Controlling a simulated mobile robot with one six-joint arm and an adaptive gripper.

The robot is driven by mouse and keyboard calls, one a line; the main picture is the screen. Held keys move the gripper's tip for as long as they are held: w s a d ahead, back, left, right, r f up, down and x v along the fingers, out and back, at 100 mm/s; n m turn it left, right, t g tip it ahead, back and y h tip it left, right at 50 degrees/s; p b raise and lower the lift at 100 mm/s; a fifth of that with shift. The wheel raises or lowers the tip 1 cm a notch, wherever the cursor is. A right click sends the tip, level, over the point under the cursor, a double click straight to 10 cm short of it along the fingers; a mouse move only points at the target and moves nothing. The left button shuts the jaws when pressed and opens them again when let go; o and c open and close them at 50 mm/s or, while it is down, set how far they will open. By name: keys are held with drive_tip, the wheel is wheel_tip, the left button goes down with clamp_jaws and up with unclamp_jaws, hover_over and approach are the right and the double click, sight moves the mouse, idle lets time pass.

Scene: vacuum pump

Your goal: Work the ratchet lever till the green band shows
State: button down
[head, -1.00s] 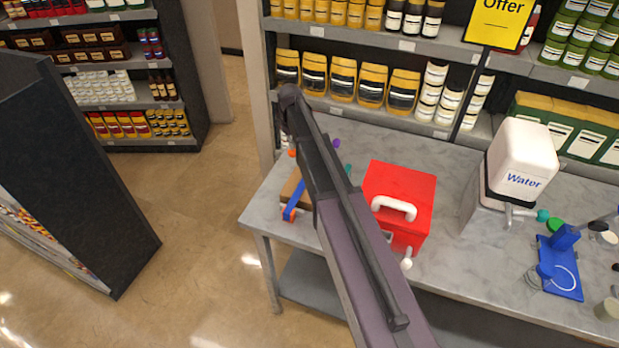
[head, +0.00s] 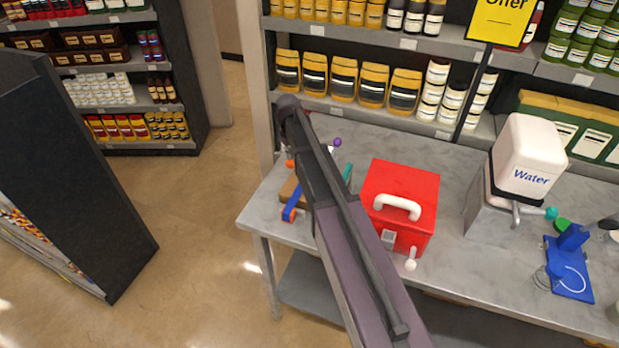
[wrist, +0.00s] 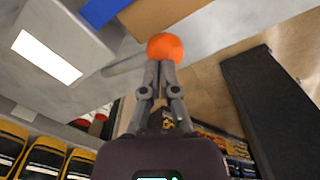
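An orange ball knob (wrist: 165,48) on a grey rod (wrist: 124,65) shows in the wrist view, right at the tips of my gripper (wrist: 160,64). The two fingers are together, with the ball at their tips and not between them. Whether they touch it I cannot tell for sure. In the head view a small piece of the orange knob (head: 290,163) shows left of my arm, by a low brown block (head: 289,188) with a blue bar (head: 293,203) at the table's left end. My arm hides most of this device and my gripper there. I see no green band.
A red box (head: 400,190) with a white handle stands just right of my arm. A water container (head: 528,160) and a blue stand (head: 568,270) are farther right on the grey table (head: 262,215). Stocked shelves (head: 350,115) rise behind.

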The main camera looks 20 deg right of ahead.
drive_tip(key=shift+s+a+f+b, duration=0.1)
drive_tip(key=shift+s+f+b, duration=0.05)
drive_tip(key=shift+f+b, duration=0.35)
drive_tip(key=shift+r+p, duration=0.2)
drive_tip(key=shift+p, duration=0.15)
wheel_tip(320, 180, up, 11)
drive_tip(key=w+d+p, duration=0.1)
drive_tip(key=p, duration=0.9)
drive_tip(key=shift+w+f+p, duration=0.15)
drive_tip(key=shift+w+p, duration=0.15)
drive_tip(key=shift+p, duration=0.1)
drive_tip(key=s+f+m+b, duration=0.2)
drive_tip(key=s+f+b, duration=0.2)
drive_tip(key=s, duration=1)
drive_tip(key=s+f+m+b, duration=0.2)
drive_tip(key=s+f+b, duration=0.3)
drive_tip(key=s, duration=0.9)
drive_tip(key=shift+d+m, duration=0.3)
drive_tip(key=shift+m, duration=0.1)
drive_tip(key=shift+r, duration=0.1)
